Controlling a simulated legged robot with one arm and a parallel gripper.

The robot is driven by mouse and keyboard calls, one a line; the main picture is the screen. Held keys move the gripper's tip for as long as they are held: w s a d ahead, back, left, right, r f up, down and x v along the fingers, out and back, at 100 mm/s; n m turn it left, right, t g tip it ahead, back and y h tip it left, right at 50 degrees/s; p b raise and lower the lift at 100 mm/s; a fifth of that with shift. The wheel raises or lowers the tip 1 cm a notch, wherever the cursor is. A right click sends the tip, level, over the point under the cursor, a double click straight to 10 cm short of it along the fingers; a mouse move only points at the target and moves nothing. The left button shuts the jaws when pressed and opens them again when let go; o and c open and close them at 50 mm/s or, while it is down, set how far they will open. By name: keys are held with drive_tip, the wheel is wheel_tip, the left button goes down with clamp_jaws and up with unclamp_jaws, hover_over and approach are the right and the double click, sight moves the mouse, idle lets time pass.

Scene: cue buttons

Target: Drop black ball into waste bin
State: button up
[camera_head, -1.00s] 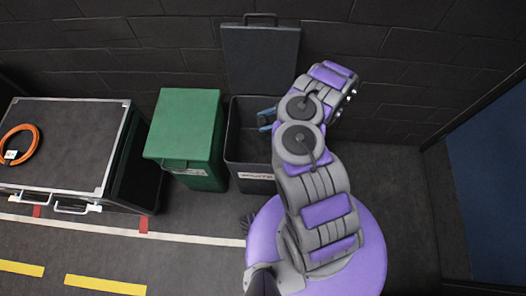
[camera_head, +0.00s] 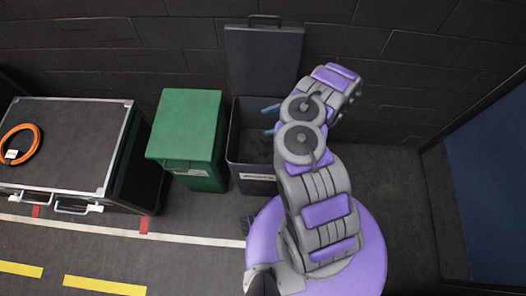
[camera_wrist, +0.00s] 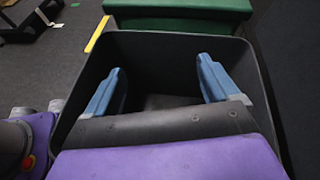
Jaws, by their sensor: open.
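The dark waste bin (camera_head: 258,186) stands against the wall with its lid (camera_head: 262,60) raised behind it. My gripper (camera_head: 268,119) is over the bin's opening, its two blue fingers spread apart. In the wrist view, my gripper (camera_wrist: 161,66) is open and empty between the fingers, above the inside of the bin (camera_wrist: 150,45). The black ball is not visible in either current view; the bin's floor is dark and partly hidden by my gripper.
A closed green bin (camera_head: 187,130) stands just left of the waste bin. Farther left is a black case (camera_head: 70,150) with a coiled orange cable (camera_head: 20,143) on top. The brick wall is close behind. Floor is clear to the right.

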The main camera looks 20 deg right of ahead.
drive_tip(key=p+v, duration=0.2)
drive_tip(key=v, duration=1.4)
drive_tip(key=shift+d+f+p, duration=0.3)
drive_tip(key=shift+d+p, duration=0.05)
drive_tip(key=shift+d, duration=0.1)
drive_tip(key=shift+s+a, duration=0.1)
